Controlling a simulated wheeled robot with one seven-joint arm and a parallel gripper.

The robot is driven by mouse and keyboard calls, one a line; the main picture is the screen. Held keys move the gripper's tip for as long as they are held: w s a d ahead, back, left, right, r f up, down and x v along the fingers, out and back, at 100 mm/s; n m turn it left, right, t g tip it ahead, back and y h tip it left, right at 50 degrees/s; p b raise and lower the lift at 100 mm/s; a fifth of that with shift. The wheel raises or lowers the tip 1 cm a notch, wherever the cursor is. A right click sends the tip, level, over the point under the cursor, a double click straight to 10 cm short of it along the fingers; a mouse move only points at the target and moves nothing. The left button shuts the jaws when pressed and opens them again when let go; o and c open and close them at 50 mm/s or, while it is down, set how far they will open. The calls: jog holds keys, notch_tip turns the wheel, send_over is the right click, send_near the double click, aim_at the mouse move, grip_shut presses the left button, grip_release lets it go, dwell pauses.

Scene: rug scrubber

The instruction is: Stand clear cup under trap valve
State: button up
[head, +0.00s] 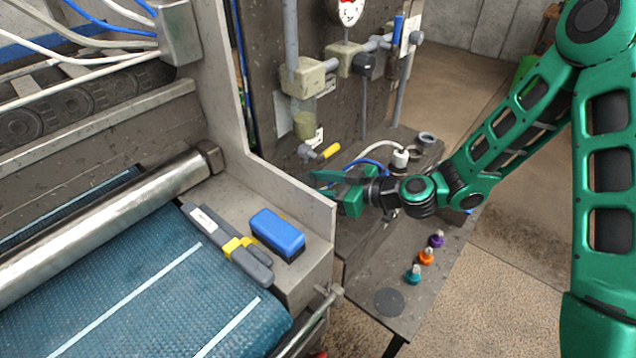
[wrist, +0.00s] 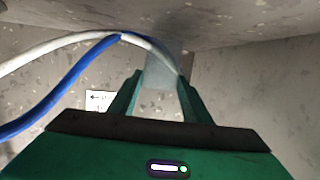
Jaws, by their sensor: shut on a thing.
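My gripper (head: 326,180) reaches left beside the machine's upright panel, below the trap valve (head: 327,152) with its yellow handle. The valve hangs under a cloudy trap bowl (head: 305,121) on the pipework. In the wrist view my gripper (wrist: 160,92) is shut on a pale, see-through clear cup (wrist: 161,72) between the fingers. I cannot make out the cup in the head view, and its base is hidden. The valve's outlet does not show clearly in the wrist view, so the cup's exact alignment with it cannot be told.
A blue hose and a white hose (wrist: 60,50) curve close over the left finger. The grey panel edge (head: 285,185) stands close by my gripper. Several coloured knobs (head: 427,256) stand on the bench (head: 365,275). A blue brush (head: 278,232) lies on the machine ledge.

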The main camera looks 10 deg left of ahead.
jog(key=o, duration=1.1)
jog(key=shift+c, duration=0.2)
jog(key=shift+d, duration=0.1)
jog(key=v, duration=1.2)
jog(key=shift+r, duration=0.1)
